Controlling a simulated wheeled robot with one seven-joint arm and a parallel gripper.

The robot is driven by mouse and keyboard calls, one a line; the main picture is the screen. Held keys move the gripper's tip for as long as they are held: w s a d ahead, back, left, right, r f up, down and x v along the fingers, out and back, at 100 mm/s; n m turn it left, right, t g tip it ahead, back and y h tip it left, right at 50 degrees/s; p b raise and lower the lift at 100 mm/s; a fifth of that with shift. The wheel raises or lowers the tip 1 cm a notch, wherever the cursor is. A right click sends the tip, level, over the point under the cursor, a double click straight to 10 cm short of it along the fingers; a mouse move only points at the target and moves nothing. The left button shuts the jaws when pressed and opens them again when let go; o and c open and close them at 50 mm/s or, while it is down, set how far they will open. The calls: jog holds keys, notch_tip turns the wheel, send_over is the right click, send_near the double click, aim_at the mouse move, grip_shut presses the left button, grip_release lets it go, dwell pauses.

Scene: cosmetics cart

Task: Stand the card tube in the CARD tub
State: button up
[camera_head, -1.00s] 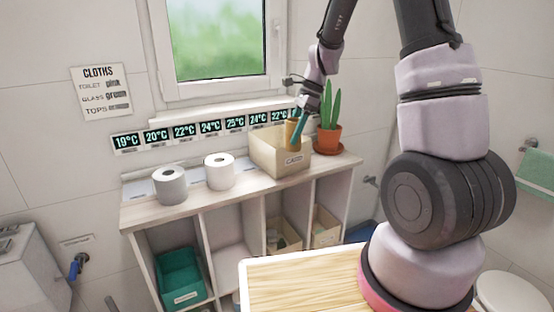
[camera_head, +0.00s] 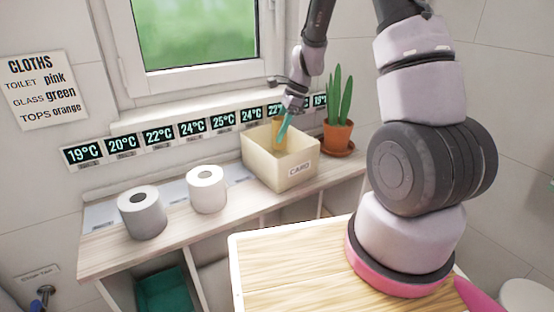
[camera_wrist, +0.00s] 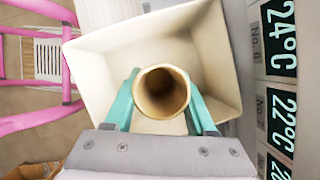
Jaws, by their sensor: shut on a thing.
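The cream CARD tub (camera_head: 262,172) stands on the wooden shelf top under the window, with its CARD label facing the front. The tan card tube (camera_head: 275,128) is upright at the tub's mouth, its lower part inside the walls toward the back. My gripper (camera_head: 284,131) is shut on the tube with teal fingers. In the wrist view I look down the tube's open round end (camera_wrist: 163,92), held between both fingers, with the tub's walls (camera_wrist: 100,85) around it. The tube's bottom end is hidden, so I cannot tell whether it touches the tub floor.
A potted cactus (camera_head: 338,115) stands close to the tub's right. Two paper rolls (camera_head: 207,188) (camera_head: 140,212) stand to its left. A row of temperature cards (camera_head: 192,130) runs along the wall behind. A wooden top (camera_head: 290,265) lies in front, beside my arm's base.

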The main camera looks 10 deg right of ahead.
notch_tip(320, 180, down, 8)
jog(key=shift+f, duration=0.2)
dwell(0.3)
jog(key=o, duration=1.3)
jog(key=shift+f, duration=0.15)
jog(key=v, duration=1.3)
jog(key=s+r+n+t, duration=0.2)
jog(key=s+r+n, duration=0.15)
jog(key=r, duration=0.55)
jog(key=s+r+n+t, duration=0.1)
jog(key=s+r+n, duration=0.3)
jog(key=r, duration=0.5)
jog(key=s+d+r+n+t+h, duration=0.1)
jog(key=s+r+n+t, duration=0.3)
jog(key=s, duration=1.1)
jog(key=shift+d+r+n+h, duration=0.3)
jog(key=shift+r+n+h, duration=0.65)
jog(key=shift+r, duration=1.25)
